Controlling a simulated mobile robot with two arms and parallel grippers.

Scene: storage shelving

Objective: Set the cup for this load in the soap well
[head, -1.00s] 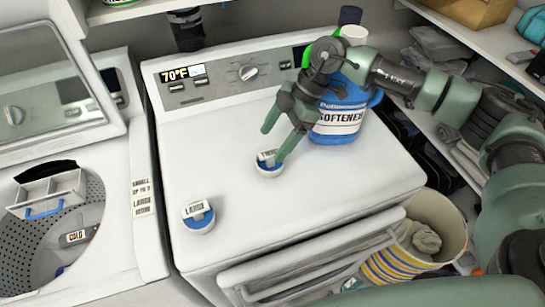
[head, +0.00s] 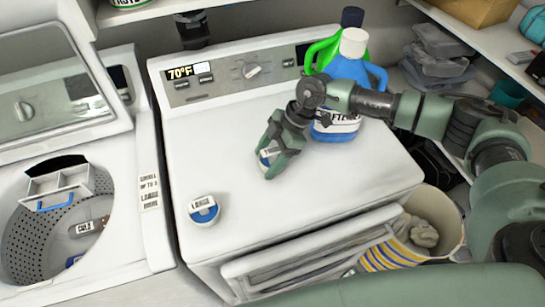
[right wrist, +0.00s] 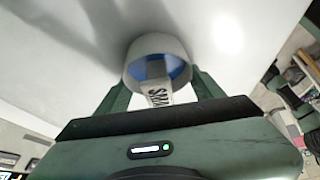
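A small round white cup with a blue inside (head: 265,157) stands on the dryer top, its label partly hidden by my right gripper (head: 270,160). In the right wrist view the same cup (right wrist: 158,50) sits between the two fingers, close to both; I cannot tell whether they press on it. A second cup, labelled LARGE (head: 204,212), stands nearer the front left. A white compartment tray with a blue handle (head: 58,187), seemingly the soap well, is at the open washer drum. My left gripper is not in view.
A sign on the washer (head: 149,188) appears to give small and large load sizes. A COLD tag (head: 84,227) lies in the drum. A blue softener bottle (head: 345,70) and a green one stand behind my right arm. The dryer's front left top is mostly clear.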

